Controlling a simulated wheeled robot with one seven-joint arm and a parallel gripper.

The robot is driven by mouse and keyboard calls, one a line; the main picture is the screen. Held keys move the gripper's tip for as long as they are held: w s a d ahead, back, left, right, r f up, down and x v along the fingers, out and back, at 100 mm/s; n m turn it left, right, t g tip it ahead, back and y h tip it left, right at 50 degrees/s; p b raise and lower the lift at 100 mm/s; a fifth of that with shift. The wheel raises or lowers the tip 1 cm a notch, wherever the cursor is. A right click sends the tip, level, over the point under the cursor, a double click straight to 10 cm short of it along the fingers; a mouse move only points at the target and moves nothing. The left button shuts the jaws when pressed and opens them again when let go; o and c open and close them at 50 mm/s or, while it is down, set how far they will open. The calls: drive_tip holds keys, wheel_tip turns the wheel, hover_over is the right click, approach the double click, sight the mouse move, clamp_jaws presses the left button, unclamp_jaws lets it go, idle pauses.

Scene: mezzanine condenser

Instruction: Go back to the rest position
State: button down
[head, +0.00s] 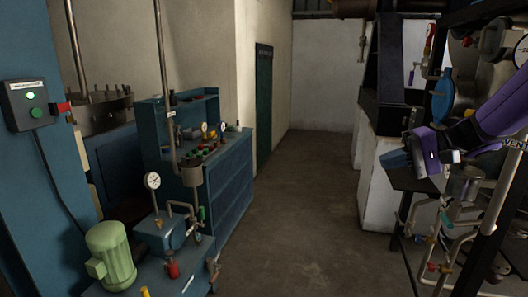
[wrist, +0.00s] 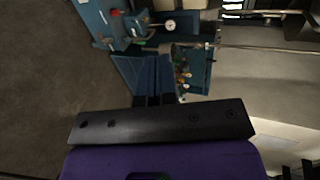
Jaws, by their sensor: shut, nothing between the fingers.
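My gripper (head: 384,161) is at the right of the head view, at the end of my purple arm, raised and pointing left over the walkway side. In the wrist view my gripper (wrist: 152,66) shows beyond a black bar, its two dark fingers close together. It is shut and empty. It touches nothing that I can see. The task names no object.
A blue workbench (head: 215,180) with valves and a gauge stands left. A green motor (head: 111,255) and a control box (head: 30,104) are nearer. Pipework (head: 455,235) and a white block (head: 376,190) stand right. The floor (head: 305,200) between is clear.

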drive_tip(key=s+a+n+g+h, duration=0.25)
drive_tip(key=s+h, duration=0.35)
drive_tip(key=s, duration=0.6)
drive_tip(key=s+d+r+t+h, duration=0.1)
drive_tip(key=s+d+t+h, duration=0.1)
drive_tip(key=s, duration=0.4)
drive_tip(key=s+d+r+t+h, duration=0.1)
drive_tip(key=s+d+t+h, duration=0.2)
drive_tip(key=s+h, duration=0.2)
drive_tip(key=shift+s+r, duration=0.2)
drive_tip(key=shift+s, duration=0.2)
drive_tip(key=shift+d+n, duration=0.1)
drive_tip(key=shift+n, duration=0.15)
